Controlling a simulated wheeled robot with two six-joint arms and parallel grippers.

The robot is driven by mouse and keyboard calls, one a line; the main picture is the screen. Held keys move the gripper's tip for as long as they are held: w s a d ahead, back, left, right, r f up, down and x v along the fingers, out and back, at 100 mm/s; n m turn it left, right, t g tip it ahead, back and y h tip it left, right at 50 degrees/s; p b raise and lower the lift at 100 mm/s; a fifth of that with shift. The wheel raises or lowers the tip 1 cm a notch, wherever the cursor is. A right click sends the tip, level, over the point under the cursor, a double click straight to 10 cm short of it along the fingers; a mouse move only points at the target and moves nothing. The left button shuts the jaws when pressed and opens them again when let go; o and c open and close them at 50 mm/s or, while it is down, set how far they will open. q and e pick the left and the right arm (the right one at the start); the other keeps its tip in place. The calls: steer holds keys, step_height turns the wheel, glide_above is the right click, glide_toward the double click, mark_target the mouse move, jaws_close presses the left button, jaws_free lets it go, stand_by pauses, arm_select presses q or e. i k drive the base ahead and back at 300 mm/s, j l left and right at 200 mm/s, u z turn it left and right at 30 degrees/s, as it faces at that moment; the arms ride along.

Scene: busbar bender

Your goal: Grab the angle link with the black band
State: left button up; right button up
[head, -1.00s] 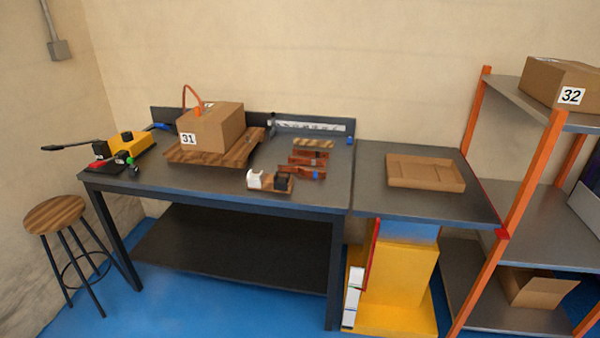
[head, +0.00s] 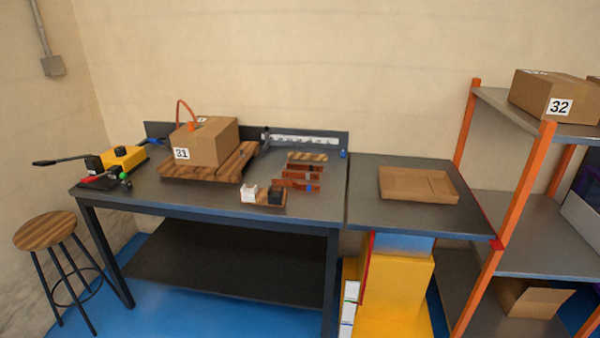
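Several reddish-brown copper-coloured pieces lie in a group on the right part of the dark workbench (head: 210,205) in the head view. One piece (head: 300,168) lies at the back of the group and another piece (head: 298,185) lies nearer the front. Small dark and blue marks show on them, but they are too small to tell which one is the angle link with the black band. Neither of my grippers is in view.
A small wooden holder with a white block (head: 249,194) and a black block (head: 275,196) sits at the bench's front edge. A box marked 31 (head: 205,143) stands on a wooden pallet (head: 183,171). A yellow bender (head: 123,158) is at left, a cardboard tray (head: 418,184) at right, a stool (head: 45,230) at front left.

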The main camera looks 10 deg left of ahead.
mark_target(309, 168)
steer(key=i+j+z, duration=0.1)
steer(key=i+j, duration=0.2)
steer(key=i, duration=0.15)
steer(key=i+j+z, duration=0.1)
steer(key=i+j, duration=0.25)
steer(key=i, duration=0.1)
